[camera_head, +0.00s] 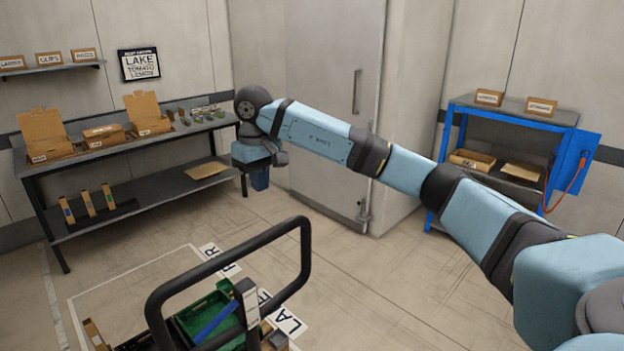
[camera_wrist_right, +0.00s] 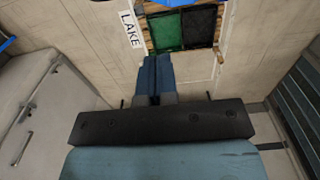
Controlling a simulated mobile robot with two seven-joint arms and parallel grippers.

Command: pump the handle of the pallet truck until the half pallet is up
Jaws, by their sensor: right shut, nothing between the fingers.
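The pallet truck's handle (camera_head: 304,250) is a black loop in the lower middle of the head view, tilted, with nothing gripping it. Below it are a green crate (camera_head: 205,312) and other load, partly hidden by the handle. In the right wrist view, the green crate (camera_wrist_right: 167,32) and a dark crate (camera_wrist_right: 200,26) sit on the wooden half pallet (camera_wrist_right: 146,35), of which only edges show. My right gripper (camera_head: 260,180) points down, shut and empty, beyond the handle and apart from it. Its closed fingers show in the wrist view (camera_wrist_right: 155,75). My left gripper is out of view.
A dark workbench (camera_head: 150,178) with open cartons stands at the left wall. A blue shelf rack (camera_head: 510,118) stands at the right. A grey door (camera_head: 335,90) is behind my right arm. The floor (camera_head: 400,280) right of the truck is clear.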

